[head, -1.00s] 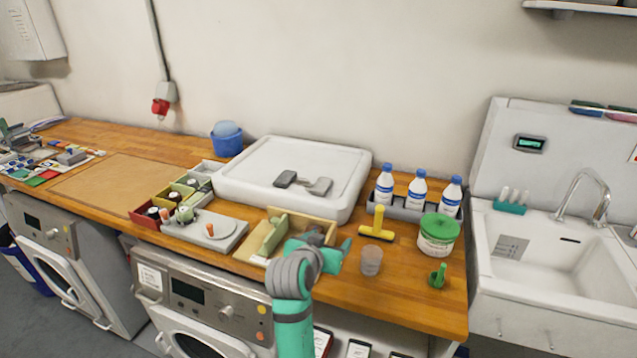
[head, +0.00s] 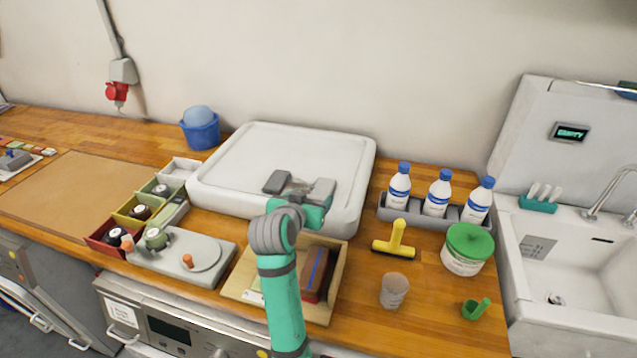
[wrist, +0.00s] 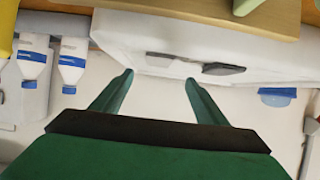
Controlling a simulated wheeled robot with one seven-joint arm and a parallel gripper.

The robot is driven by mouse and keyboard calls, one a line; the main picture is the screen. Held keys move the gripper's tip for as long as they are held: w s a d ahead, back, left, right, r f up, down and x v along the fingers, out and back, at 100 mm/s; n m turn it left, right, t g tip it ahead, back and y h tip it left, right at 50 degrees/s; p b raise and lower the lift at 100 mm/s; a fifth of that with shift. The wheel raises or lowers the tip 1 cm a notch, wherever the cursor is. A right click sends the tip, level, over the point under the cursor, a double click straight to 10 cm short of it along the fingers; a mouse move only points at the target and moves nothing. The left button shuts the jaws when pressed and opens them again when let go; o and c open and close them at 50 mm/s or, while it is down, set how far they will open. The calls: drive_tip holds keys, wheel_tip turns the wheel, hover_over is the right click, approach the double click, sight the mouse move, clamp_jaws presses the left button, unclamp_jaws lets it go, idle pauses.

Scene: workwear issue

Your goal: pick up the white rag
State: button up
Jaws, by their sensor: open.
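I cannot make out a white rag as a separate thing in either view. A large white tray-like slab (head: 232,176) lies on the wooden counter against the wall. Two small grey pieces lie on it: a darker one (head: 276,182) and a lighter one (head: 322,189). In the wrist view the lighter piece (wrist: 160,58) and the darker piece (wrist: 222,69) show beyond my fingertips. My gripper (wrist: 159,80) is open, with nothing between its fingers. In the head view my gripper (head: 310,205) is over the slab's front part, by the lighter piece, and hides part of it.
A wooden box (head: 333,300) with brown and red contents stands in front of the slab. A blue bucket (head: 200,132) stands behind left.

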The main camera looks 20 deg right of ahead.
sight(322, 188)
drive_tip(key=x, duration=0.5)
drive_tip(key=shift+w, duration=0.1)
drive_tip(key=shift+x, duration=2.55)
drive_tip(key=shift+d, duration=0.1)
drive_tip(key=c, duration=1.1)
drive_tip(key=shift+c, duration=0.2)
